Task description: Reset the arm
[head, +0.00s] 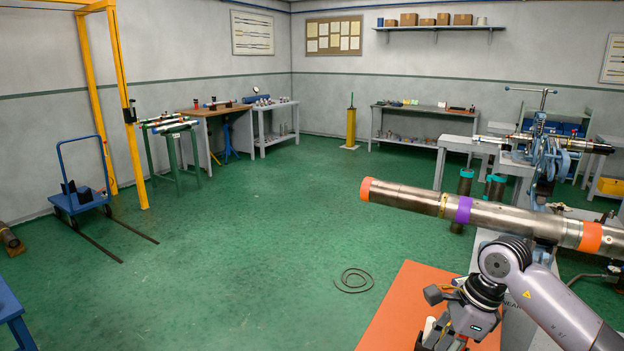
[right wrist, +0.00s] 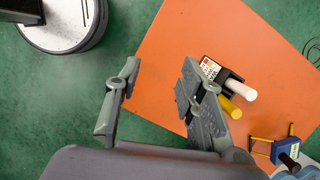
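My right arm comes in at the lower right of the head view, and its gripper (head: 438,318) hangs over the orange mat-like surface (head: 402,292). In the right wrist view the two fingers of the right gripper (right wrist: 157,80) stand well apart with nothing between them. The orange surface (right wrist: 180,40) lies beneath. A long metal pipe (head: 406,198) with orange and purple bands runs across the right side, above and behind my arm. A blue pipe vise (head: 548,152) stands behind it; my arm partly hides the pipe's support. My left gripper is not in view.
On the orange surface lie a black holder (right wrist: 222,72) with white and yellow cylinders and a blue tool (right wrist: 286,152) with yellow handles. A dark coil (head: 353,280) lies on the green floor. A blue cart (head: 80,198) stands left. The middle floor is mostly clear.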

